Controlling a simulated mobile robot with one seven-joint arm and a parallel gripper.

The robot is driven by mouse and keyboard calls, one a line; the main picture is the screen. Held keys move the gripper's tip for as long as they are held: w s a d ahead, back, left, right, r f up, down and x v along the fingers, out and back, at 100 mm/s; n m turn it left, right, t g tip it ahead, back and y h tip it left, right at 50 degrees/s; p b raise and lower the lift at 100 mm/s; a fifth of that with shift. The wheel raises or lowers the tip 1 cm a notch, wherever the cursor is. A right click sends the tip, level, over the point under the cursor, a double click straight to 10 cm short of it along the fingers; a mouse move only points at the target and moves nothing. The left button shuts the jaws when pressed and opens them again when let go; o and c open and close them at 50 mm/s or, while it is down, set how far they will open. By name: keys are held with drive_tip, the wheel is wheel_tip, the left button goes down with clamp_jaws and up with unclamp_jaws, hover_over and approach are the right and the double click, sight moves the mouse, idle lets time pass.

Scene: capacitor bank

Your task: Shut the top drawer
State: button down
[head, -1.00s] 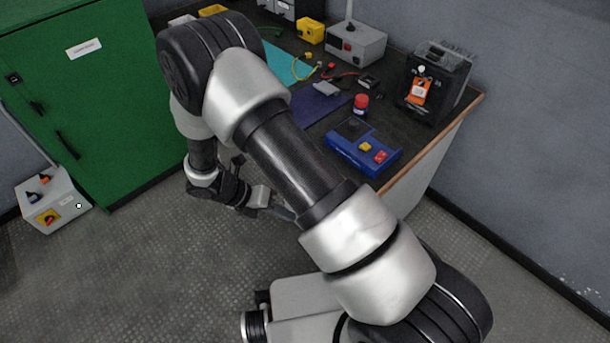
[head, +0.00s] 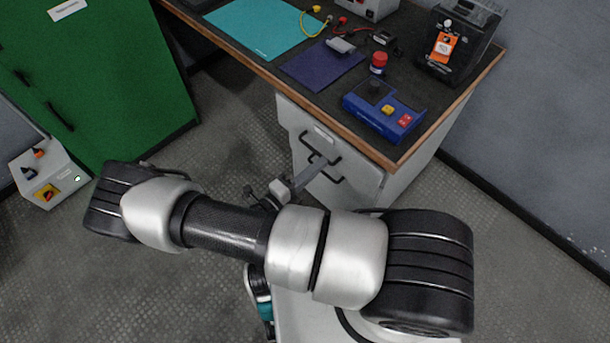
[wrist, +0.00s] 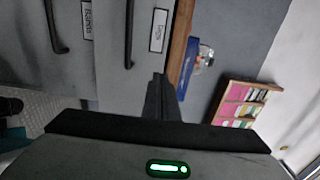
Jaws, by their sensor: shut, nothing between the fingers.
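The top drawer (head: 310,124) is in the pale cabinet under the bench, with a dark bar handle (wrist: 129,35) and a white label (wrist: 158,30). It looks close to flush with the cabinet, but I cannot tell whether a small gap remains. My gripper (head: 323,164) is shut and empty, with its tips in front of the drawer fronts near the handles.
A lower drawer (wrist: 75,70) with its own handle is beside the top one. The wooden bench edge (head: 350,137) overhangs the drawers. A blue button box (head: 383,112) sits near that edge. A green cabinet (head: 90,90) stands at left, with open floor between.

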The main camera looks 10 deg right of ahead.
sight(342, 145)
drive_tip(key=x, duration=0.6)
drive_tip(key=shift+w+d, duration=0.15)
drive_tip(key=x, duration=0.5)
drive_tip(key=shift+d+r, duration=0.1)
idle(0.3)
